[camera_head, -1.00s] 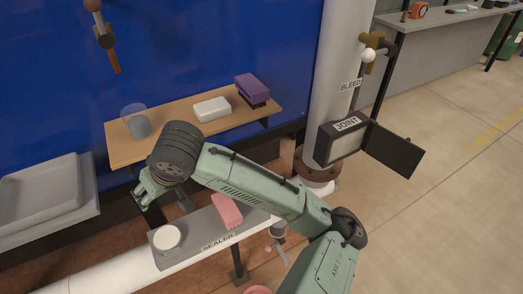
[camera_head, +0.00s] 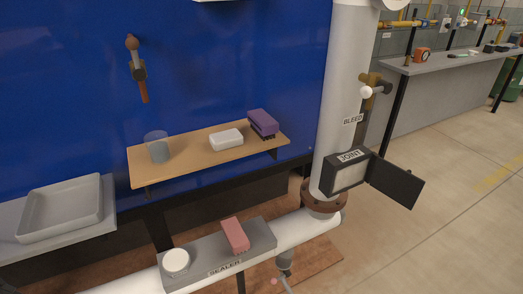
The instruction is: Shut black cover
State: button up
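The black cover (camera_head: 397,182) is a dark flat panel on the right side of the box labelled JOINT (camera_head: 347,172). The box is mounted on the white vertical pipe (camera_head: 336,110). The cover stands swung out to the right, so the box's pale front face is exposed. My gripper and arm are not in the current head view.
A lever with a white knob (camera_head: 366,92) and a BLEED label sits above the box. A wooden shelf (camera_head: 190,165) holds a cup, a white block and a purple brush. A grey SEALER ledge (camera_head: 205,266) carries a pink block and a white round piece. Floor at right is clear.

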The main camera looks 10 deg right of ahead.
aim_at(402, 187)
jog(key=l+u, duration=0.35)
jog(key=u, duration=0.15)
jog(key=l+u, duration=0.65)
jog(key=l, duration=0.35)
jog(key=k+l+u, duration=0.2)
jog(key=l, duration=0.75)
jog(key=k+l+u, duration=0.1)
jog(key=l, duration=0.3)
jog(key=k+l, duration=0.15)
jog(key=l, duration=0.25)
jog(key=k+l, duration=0.1)
jog(key=l, duration=0.3)
jog(key=k+l, duration=0.1)
jog(key=l, duration=0.3)
jog(key=k+l, duration=0.1)
jog(key=l, duration=0.3)
jog(key=k+l+z, duration=0.35)
jog(key=l+z, duration=0.2)
jog(key=k+l+z, duration=0.25)
jog(key=l, duration=0.25)
jog(key=i, duration=0.1)
